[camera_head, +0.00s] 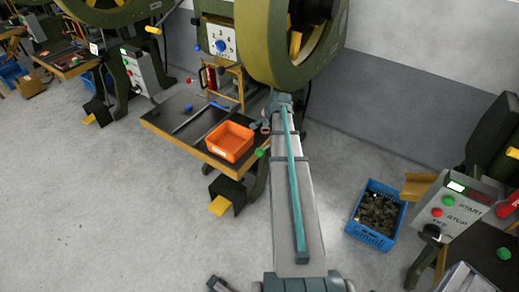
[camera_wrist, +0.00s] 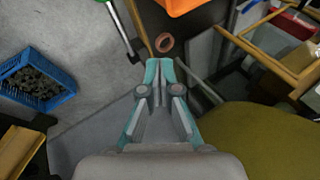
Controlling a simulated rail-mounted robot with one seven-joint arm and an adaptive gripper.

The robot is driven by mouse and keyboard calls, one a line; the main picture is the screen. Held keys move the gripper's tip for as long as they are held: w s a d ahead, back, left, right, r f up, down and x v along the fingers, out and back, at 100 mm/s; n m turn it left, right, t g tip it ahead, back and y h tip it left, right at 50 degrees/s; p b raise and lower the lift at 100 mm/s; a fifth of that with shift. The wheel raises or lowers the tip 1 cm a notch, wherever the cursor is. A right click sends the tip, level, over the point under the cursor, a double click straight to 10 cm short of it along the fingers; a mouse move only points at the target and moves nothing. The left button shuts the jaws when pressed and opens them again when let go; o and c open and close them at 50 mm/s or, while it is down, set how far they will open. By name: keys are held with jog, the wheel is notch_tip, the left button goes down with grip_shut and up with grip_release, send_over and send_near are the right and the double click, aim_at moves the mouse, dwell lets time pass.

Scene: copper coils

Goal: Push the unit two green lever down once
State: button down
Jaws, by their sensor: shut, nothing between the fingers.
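A round green lever knob (camera_head: 259,153) shows at the right front edge of the middle machine's table, beside my arm. In the wrist view the green knob (camera_wrist: 104,2) is cut off at the top edge, with its dark and pale rod running down toward the right. My gripper (camera_wrist: 159,63) is shut and empty, with teal fingertips together. It is apart from the knob, to its lower right in the wrist view. A copper ring (camera_wrist: 165,43) lies just beyond the fingertips. No unit number is readable on the machine, so I cannot tell which unit it is.
An orange bin (camera_head: 229,141) stands on the middle table. A blue crate of dark parts (camera_head: 377,215) is on the floor at right. A control box with START and STOP buttons (camera_head: 450,208) and another green knob (camera_head: 503,253) are at far right. Open floor lies left.

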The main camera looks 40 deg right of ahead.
jog(key=shift+f, duration=0.15)
jog(key=shift+s+a+f+b, duration=0.15)
jog(key=shift+a+f+b, duration=0.5)
jog(key=shift+f, duration=0.7)
jog(key=shift+s+a+f+b, duration=0.2)
jog(key=shift+a+f+b, duration=0.15)
jog(key=shift+f+b, duration=0.8)
jog(key=shift+s+a+f+b, duration=0.15)
jog(key=shift+a+f+b, duration=0.35)
jog(key=shift+f, duration=1.05)
jog(key=shift+f, duration=0.15)
jog(key=shift+a+f, duration=0.15)
jog(key=shift+f, duration=0.1)
